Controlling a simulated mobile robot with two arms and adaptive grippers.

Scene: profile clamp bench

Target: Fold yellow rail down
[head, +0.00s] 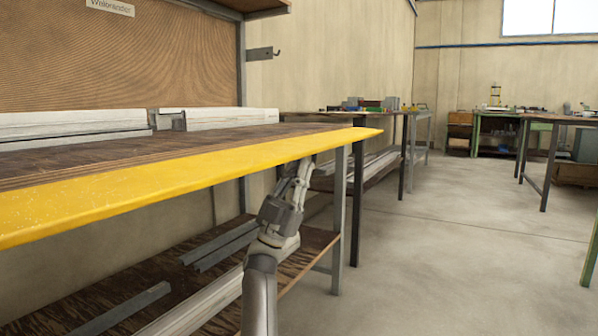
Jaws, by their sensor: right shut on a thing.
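The yellow rail (165,186) runs along the front edge of the wooden bench (230,140) in the head view, from the left edge of the picture to the bench's right corner. It stands out from the edge, its broad yellow face showing. My right gripper (303,168) is under the rail near its right end, fingers pointing up. It is shut on the rail, and its fingertips are partly hidden behind the rail's lower edge. My left gripper is not in view.
White profiles and a grey clamp (170,119) lie at the back of the bench top. A lower shelf (90,290) holds grey metal bars (215,247). A grey bench leg (339,220) stands just right of my right gripper. The floor (450,250) to the right is clear.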

